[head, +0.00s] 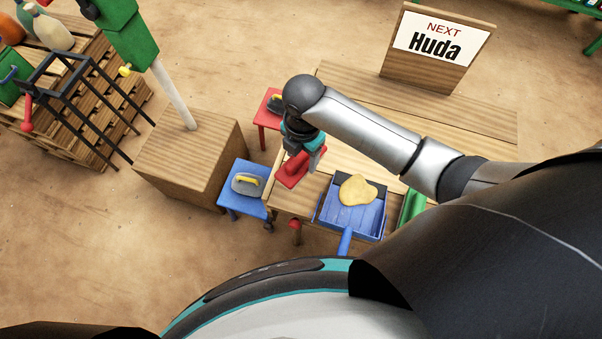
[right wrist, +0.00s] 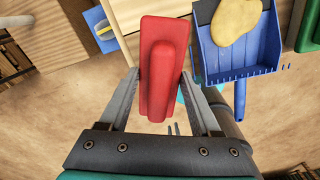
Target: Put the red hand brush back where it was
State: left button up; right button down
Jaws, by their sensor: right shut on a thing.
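The red hand brush (head: 294,170) is at the left end of the wooden table. It also shows in the right wrist view (right wrist: 163,62), pointing away from the wrist. My right gripper (head: 308,150) is above it, with its two fingers (right wrist: 163,88) closed against the brush's sides. I cannot tell whether the brush touches the table or hangs just above it. The brush's bristles are hidden. My left gripper is not in view.
A blue dustpan (head: 338,218) with a yellow lump (head: 358,190) lies right of the brush, then a green object (head: 411,206). A blue stool (head: 236,200) and a red stool (head: 263,115) stand left of the table. A name sign (head: 436,45) stands behind.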

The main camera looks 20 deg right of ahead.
aim_at(301, 166)
notch_tip(301, 166, down, 5)
jog(key=shift+f+b, duration=0.1)
jog(key=shift+b, duration=0.45)
jog(key=shift+f+b, duration=0.65)
jog(key=shift+f, duration=1.4)
jog(key=shift+f, duration=0.1)
jog(key=shift+c, duration=0.5)
grip_release()
notch_tip(301, 166, up, 12)
jog(key=p, duration=0.3)
